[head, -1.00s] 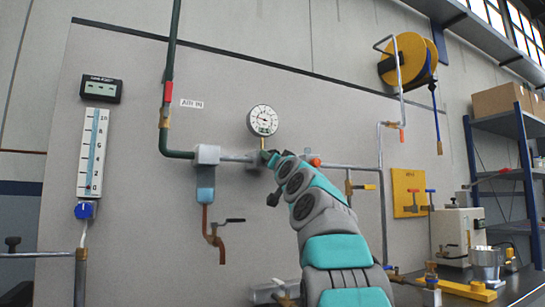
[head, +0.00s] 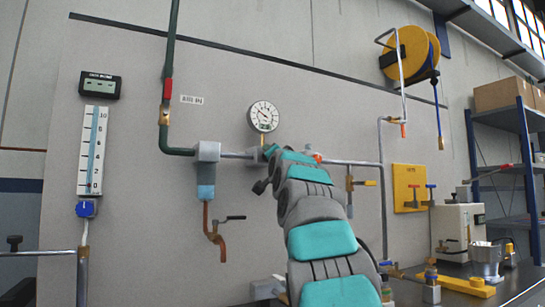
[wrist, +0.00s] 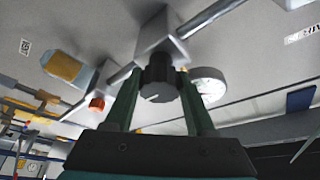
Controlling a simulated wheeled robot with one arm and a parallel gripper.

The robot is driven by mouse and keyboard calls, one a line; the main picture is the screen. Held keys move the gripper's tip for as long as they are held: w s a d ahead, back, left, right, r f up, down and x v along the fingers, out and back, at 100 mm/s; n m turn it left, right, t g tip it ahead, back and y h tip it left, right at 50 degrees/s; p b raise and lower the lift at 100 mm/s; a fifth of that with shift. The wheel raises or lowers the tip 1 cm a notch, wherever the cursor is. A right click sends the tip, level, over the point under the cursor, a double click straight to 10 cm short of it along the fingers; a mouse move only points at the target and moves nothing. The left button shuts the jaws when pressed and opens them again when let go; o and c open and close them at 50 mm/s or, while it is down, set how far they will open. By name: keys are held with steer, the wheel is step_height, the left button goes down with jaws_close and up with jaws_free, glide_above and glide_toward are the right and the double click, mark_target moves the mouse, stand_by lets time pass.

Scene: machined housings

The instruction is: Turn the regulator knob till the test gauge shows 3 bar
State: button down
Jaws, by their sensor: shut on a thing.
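The test gauge (head: 264,116) is a round white dial on the wall panel above the pipe; its needle is too small to read for certain. It also shows in the wrist view (wrist: 208,86), seen at a slant. The regulator knob (wrist: 159,80) is dark grey with a pale mark line, set on a grey block (wrist: 165,38) on the pipe. My gripper (wrist: 160,92) has its two green fingers closed on either side of the knob.
A blue-knobbed flow tube (head: 92,150) and a filter bowl (head: 206,175) are to the left. A red-orange fitting (wrist: 97,104) sits on the pipe beside the regulator. A yellow valve plate (head: 408,187) and a bench with equipment are at the right.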

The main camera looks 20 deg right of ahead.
steer(key=shift+c, duration=1.1)
jaws_free()
steer(key=shift+s, duration=0.1)
steer(key=b+v, duration=0.3)
steer(key=v, duration=0.4)
steer(key=shift+s, duration=0.3)
steer(key=shift+a+f, duration=0.1)
